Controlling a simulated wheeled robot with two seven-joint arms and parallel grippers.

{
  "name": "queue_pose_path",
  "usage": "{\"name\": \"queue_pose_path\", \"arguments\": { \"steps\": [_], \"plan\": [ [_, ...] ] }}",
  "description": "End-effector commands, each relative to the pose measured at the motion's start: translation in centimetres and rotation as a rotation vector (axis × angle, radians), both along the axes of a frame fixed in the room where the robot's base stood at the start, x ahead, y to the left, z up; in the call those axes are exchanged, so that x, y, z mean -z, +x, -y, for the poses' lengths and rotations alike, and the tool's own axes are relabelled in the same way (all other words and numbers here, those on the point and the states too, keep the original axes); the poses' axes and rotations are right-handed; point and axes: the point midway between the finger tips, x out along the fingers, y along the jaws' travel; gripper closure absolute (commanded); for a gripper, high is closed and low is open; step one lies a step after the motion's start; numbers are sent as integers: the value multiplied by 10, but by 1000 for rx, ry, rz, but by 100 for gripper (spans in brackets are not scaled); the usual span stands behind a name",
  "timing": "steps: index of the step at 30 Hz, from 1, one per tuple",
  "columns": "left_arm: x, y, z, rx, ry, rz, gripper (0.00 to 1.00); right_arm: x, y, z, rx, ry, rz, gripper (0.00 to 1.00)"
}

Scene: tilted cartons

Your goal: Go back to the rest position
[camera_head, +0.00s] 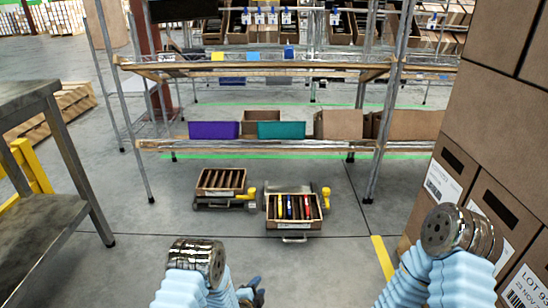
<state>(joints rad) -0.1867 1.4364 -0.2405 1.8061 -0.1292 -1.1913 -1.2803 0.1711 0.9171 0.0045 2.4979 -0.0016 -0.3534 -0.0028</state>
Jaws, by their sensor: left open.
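My left arm comes in at the bottom, with a blue ribbed sleeve and a metal joint cap. My left gripper (251,293) is a small dark shape with a bit of blue at the bottom edge, right of that sleeve. It is open, low over the grey floor, and partly cut off by the frame. I see nothing held in it. My right arm shows as a blue sleeve and metal joint at the lower right; its gripper is out of view.
A wire shelf (270,147) holds purple (213,130) and teal bins (281,130). Two divided crates, one empty (220,182) and one with colourful items (293,207), stand on the floor. Stacked cartons (490,150) rise at right, a metal table (35,195) at left.

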Motion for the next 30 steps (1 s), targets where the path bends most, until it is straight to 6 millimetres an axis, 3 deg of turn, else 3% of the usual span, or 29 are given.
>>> {"name": "queue_pose_path", "arguments": {
  "steps": [8,17,26,27,30],
  "plan": [
    [43,-57,-42,-294,-314,-418,60,30,0,-1,1,2,2,57],
    [64,-166,-67,-753,-690,-928,60,61,1,-2,1,3,4,57],
    [52,-276,-69,-1220,-917,-1320,60,87,2,-2,2,5,7,57],
    [36,-280,-67,-1240,-923,-1336,60,73,1,-2,3,5,5,57],
    [14,-279,-66,-1232,-917,-1333,60,49,1,-3,0,5,6,57]
  ]
}}
